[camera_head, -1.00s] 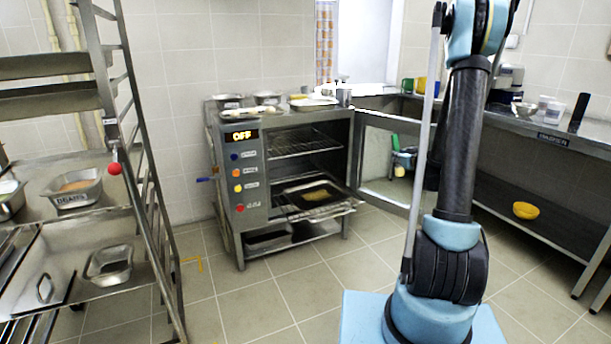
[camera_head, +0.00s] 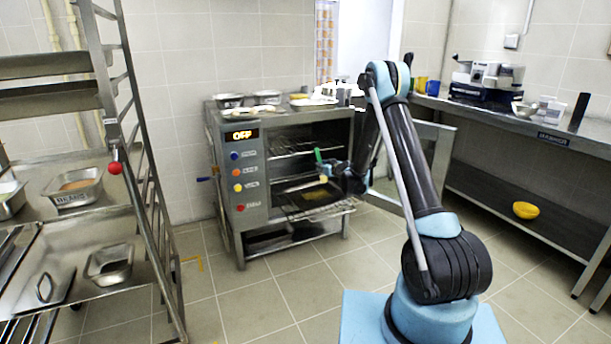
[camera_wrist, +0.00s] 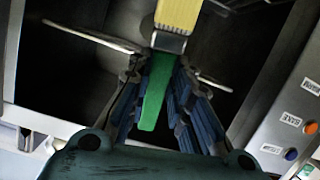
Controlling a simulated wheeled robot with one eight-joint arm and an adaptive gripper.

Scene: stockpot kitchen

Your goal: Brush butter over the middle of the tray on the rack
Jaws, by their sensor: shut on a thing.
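My gripper (camera_head: 335,172) is at the open front of the oven, shut on a brush. In the wrist view, the gripper (camera_wrist: 158,85) has its blue-padded fingers on both sides of the brush's green handle (camera_wrist: 154,100); the pale yellow bristles (camera_wrist: 178,14) point away from my palm. In the head view, the brush's green handle (camera_head: 318,155) sticks up and its light head (camera_head: 323,178) is above the dark tray (camera_head: 296,202). The tray lies on the lower rack (camera_head: 335,210), with a yellowish patch inside. A gap between bristles and tray seems visible, but its size is unclear.
The oven (camera_head: 228,176) has its door (camera_head: 433,150) swung open to the right, beside my arm. A wheeled shelf (camera_head: 150,190) stands left, a steel counter (camera_head: 480,112) right. The floor in front is clear.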

